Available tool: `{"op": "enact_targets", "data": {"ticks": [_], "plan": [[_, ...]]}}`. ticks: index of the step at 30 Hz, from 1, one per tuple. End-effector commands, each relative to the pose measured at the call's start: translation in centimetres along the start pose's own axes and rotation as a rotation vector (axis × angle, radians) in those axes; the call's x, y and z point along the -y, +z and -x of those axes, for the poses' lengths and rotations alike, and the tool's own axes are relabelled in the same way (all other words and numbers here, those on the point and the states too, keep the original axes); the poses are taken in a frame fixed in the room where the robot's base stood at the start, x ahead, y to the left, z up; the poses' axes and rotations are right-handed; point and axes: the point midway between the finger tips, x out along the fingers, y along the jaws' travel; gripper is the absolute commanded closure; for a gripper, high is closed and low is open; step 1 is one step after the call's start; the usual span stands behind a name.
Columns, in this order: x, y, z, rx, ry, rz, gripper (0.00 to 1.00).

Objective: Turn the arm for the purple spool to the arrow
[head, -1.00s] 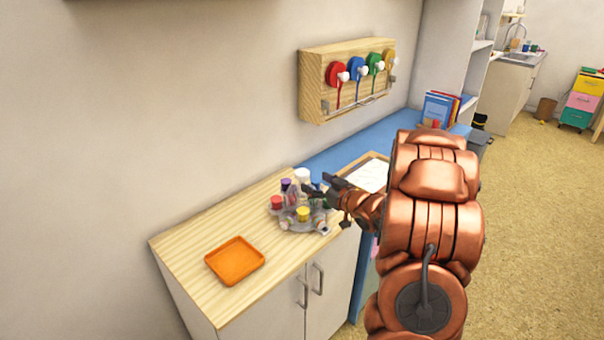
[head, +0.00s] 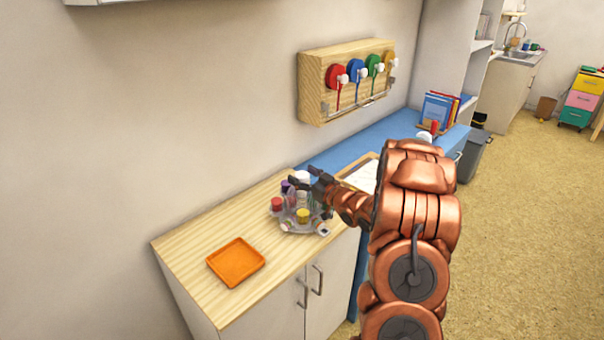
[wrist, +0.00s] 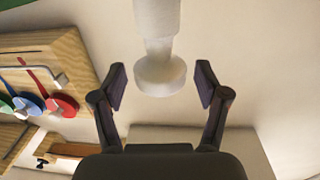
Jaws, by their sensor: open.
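A clear carousel (head: 299,228) with coloured spools stands on the wooden counter top. The purple spool (head: 285,187) is at its back left, partly hidden by my gripper. The red spool (head: 277,204) is at the left and the yellow spool (head: 302,215) at the front. My gripper (head: 301,181) is open at the carousel's upper back. In the wrist view, a white post with a round flange (wrist: 160,76) shows between the spread fingertips (wrist: 161,88); I cannot tell whether they touch it. I cannot make out the arrow; a small white square tag (head: 323,230) sits at the carousel's front right.
An orange tray (head: 236,262) lies on the counter to the left. A wooden wall panel (head: 312,90) with red, blue, green and yellow discs hangs behind. A blue counter (head: 392,127) with books (head: 440,108) continues right. Counter space around the tray is clear.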

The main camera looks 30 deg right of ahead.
Motion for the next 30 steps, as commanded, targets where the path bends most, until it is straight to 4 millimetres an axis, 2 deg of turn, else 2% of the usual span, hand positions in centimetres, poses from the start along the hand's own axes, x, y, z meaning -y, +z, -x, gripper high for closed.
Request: {"op": "enact_targets", "data": {"ticks": [12, 30], "plan": [[0.02, 0.09, -0.52, 0.001, 0.0, -0.001, 0.28], [0.04, 0.11, -0.5, 0.001, 0.0, -0.001, 0.91]]}}
